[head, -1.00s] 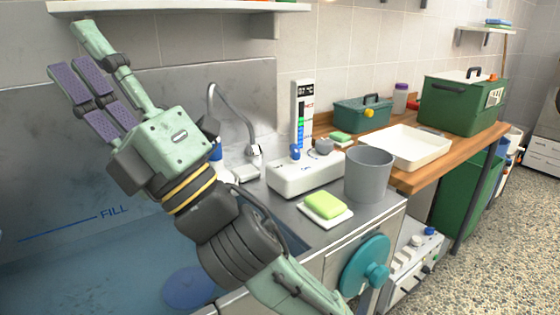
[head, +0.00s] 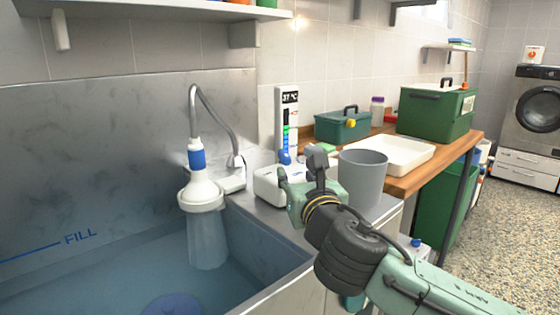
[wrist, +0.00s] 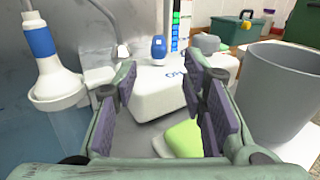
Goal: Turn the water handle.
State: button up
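The white control box (head: 268,186) stands on the counter beside the basin. A blue knob (head: 284,157) on its top looks like the water handle; it also shows upright in the wrist view (wrist: 158,47). A grey knob (wrist: 206,43) is to its right. My gripper (head: 300,172) is in front of the box. In the wrist view my gripper (wrist: 160,75) is open and empty, with the box front and blue knob seen between and beyond its fingers. I see no contact with the knob. A white shower head (head: 201,192) with a blue collar hangs over the basin, a translucent stream-like column below it.
A grey cup (head: 363,178) stands close right of my gripper. A green sponge (wrist: 183,138) lies below the fingers. The water basin (head: 110,285) is at left. A white tray (head: 405,153), teal toolbox (head: 338,128) and green case (head: 432,113) stand on the wooden bench.

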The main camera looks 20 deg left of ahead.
aim_at(287, 159)
jog(key=p+x, duration=0.1)
jog(key=x, duration=0.9)
jog(key=shift+w+a, duration=0.1)
jog(key=shift+a, duration=0.1)
jog(key=shift+c, duration=0.2)
grip_shut()
